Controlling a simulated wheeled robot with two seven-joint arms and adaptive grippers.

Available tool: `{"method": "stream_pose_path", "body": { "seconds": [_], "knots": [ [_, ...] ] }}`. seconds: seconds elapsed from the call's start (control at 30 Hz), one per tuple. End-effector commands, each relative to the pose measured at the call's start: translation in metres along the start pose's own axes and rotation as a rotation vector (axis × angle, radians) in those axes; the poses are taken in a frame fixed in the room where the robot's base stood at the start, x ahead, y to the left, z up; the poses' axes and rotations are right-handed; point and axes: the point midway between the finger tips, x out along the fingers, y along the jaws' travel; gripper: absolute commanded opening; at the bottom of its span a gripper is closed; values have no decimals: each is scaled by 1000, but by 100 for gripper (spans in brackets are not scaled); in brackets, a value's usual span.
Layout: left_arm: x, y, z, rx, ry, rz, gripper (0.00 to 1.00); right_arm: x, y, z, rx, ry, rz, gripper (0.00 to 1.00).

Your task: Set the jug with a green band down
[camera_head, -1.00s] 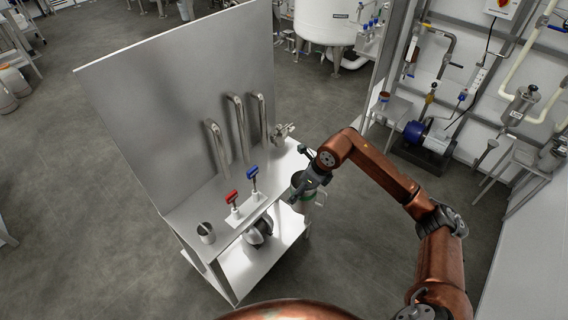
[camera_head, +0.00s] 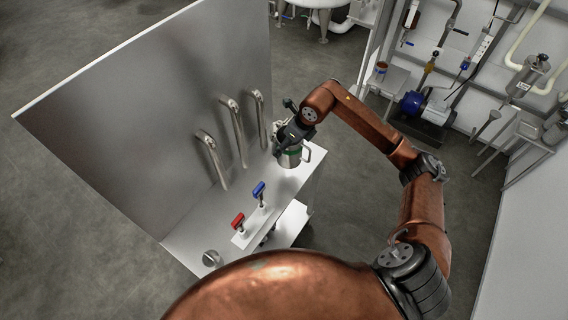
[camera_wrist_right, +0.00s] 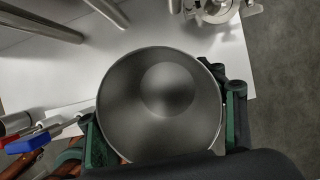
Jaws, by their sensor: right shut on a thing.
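The steel jug with a green band (camera_head: 291,157) is in my right gripper (camera_head: 291,139), over the far right end of the steel bench (camera_head: 190,240). It looks upright. I cannot tell whether its base touches the bench top. In the right wrist view I look down into the empty-looking jug (camera_wrist_right: 160,105), with the dark green fingers of the right gripper (camera_wrist_right: 165,128) on either side of it. The jug's band and base are hidden there. My left gripper is not in view.
Three bent steel pipes (camera_head: 236,132) rise along the tall back panel (camera_head: 130,100). A red valve handle (camera_head: 238,221) and a blue valve handle (camera_head: 259,189) stand on the bench, nearer me. A small steel cup (camera_head: 211,258) is at the near end. A metal fitting (camera_wrist_right: 215,10) lies beyond the jug.

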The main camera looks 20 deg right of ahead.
Motion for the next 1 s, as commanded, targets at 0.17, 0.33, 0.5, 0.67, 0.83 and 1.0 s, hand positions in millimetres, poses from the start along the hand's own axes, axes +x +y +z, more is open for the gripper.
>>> {"method": "stream_pose_path", "body": {
  "seconds": [0.17, 0.33, 0.5, 0.67, 0.83, 1.0],
  "knots": [
    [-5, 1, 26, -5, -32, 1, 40, 27, 1, -13, 4, 2, 4, 30],
    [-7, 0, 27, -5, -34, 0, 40, 50, 0, -22, 3, 0, 1, 30],
    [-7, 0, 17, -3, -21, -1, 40, 61, 1, -25, 1, 0, 2, 30],
    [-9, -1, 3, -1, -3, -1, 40, 81, 1, -33, 1, 1, 4, 30],
    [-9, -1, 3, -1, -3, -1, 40, 91, 0, -36, -2, -1, 1, 30],
    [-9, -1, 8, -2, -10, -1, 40, 91, 0, -36, -3, -1, 1, 30]
  ]
}}
